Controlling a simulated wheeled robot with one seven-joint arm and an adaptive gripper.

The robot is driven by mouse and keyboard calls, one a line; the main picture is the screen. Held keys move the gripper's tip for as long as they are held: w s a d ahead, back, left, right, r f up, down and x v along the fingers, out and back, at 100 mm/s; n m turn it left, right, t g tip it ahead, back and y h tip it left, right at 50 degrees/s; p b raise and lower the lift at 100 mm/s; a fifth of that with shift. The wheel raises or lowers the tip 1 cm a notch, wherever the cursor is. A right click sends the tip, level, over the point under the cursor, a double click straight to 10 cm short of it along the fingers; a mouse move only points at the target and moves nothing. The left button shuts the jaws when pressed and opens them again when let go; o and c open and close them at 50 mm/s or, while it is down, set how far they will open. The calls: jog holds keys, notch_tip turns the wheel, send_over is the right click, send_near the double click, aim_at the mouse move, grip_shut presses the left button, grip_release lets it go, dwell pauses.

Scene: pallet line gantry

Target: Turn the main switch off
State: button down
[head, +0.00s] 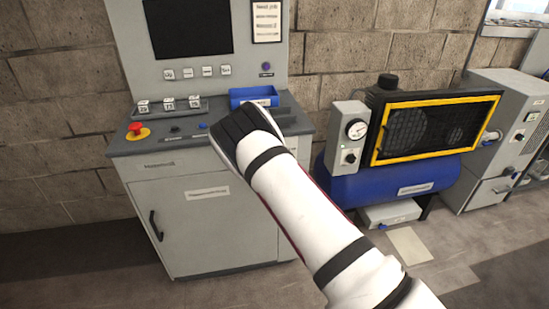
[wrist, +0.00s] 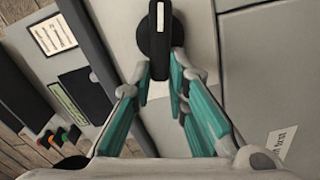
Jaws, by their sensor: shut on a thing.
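The main switch (wrist: 154,40) is a black rotary knob with a raised bar handle and a white mark on the bar. It sits on a light grey plate in the top middle of the wrist view. My gripper (wrist: 164,68) is shut on the handle, with its teal-padded fingers on either side of the bar. In the head view my white arm and black wrist reach over the right side of the grey console (head: 230,215) and hide the switch and the fingers. The lettering around the knob cannot be read.
The console carries a red emergency button (head: 136,128), a blue tray (head: 253,96) and a dark screen (head: 188,27). A blue compressor (head: 345,186) with a yellow-framed guard stands to the right. Grey cabinets (head: 500,140) stand farther right. Floor in front is clear.

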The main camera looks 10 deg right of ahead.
jog(key=shift+a+f+n+b, duration=0.1)
jog(key=shift+f+n+b, duration=0.1)
jog(key=shift+n, duration=0.6)
jog(key=shift+a+f+n+b, duration=0.1)
jog(key=shift+f+n, duration=0.1)
jog(key=shift+n, duration=0.6)
jog(key=c, duration=1.6)
grip_release()
jog(key=shift+o, duration=0.2)
jog(key=shift+d, duration=0.1)
jog(key=s, duration=1.2)
